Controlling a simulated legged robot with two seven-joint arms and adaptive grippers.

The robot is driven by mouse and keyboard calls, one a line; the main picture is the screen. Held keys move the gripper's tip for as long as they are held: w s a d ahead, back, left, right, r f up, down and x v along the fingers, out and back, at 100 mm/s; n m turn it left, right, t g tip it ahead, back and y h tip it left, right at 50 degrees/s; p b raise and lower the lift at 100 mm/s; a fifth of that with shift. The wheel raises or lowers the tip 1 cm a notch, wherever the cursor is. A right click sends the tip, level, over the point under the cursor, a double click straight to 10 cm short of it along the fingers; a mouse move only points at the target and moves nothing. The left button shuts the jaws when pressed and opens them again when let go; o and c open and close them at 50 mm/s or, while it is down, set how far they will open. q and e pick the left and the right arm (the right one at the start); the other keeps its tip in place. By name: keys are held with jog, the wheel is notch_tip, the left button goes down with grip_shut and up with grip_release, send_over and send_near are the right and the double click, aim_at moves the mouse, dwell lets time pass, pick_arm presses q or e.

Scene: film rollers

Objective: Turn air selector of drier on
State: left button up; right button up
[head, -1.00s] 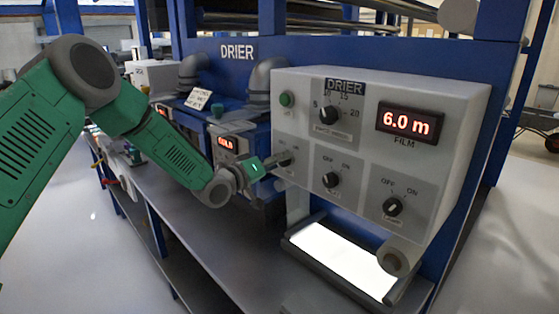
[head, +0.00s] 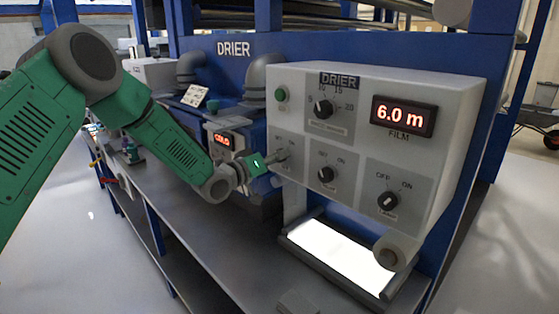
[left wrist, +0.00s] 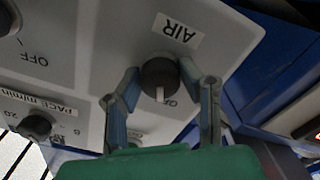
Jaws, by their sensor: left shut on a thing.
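The drier's control panel (head: 355,95) is a light grey box with several black knobs. The air selector, a dark round knob (left wrist: 158,76), sits beside the upside-down label AIR (left wrist: 177,28) in the left wrist view. Its white pointer line points down in that picture, near small lettering that is partly hidden. My left gripper (left wrist: 160,74) has one finger on each side of the knob and is shut on it. In the head view my left gripper (head: 280,157) reaches the panel's left middle section and hides most of the selector. My right gripper is not in view.
The film display (head: 403,117) reads 6.0 m. The pace knob (head: 323,109), a middle selector (head: 326,174) and the lamp selector (head: 388,201) are close by. A green button (head: 281,95) is above. A bright lit plate (head: 340,256) lies below the panel.

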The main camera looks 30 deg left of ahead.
pick_arm(q)
jog(key=shift+m+b, duration=0.45)
jog(key=shift+m, duration=0.35)
jog(key=m+b, duration=0.2)
jog(key=m, duration=0.1)
jog(key=shift+f+m, duration=0.1)
jog(key=shift+m, duration=0.2)
jog(key=m+b, duration=0.3)
jog(key=m, duration=0.2)
jog(key=o, duration=1.1)
jog(key=shift+c, duration=0.2)
jog(key=shift+o, duration=0.3)
jog(key=shift+s+a, duration=0.1)
jog(key=shift+s, duration=0.05)
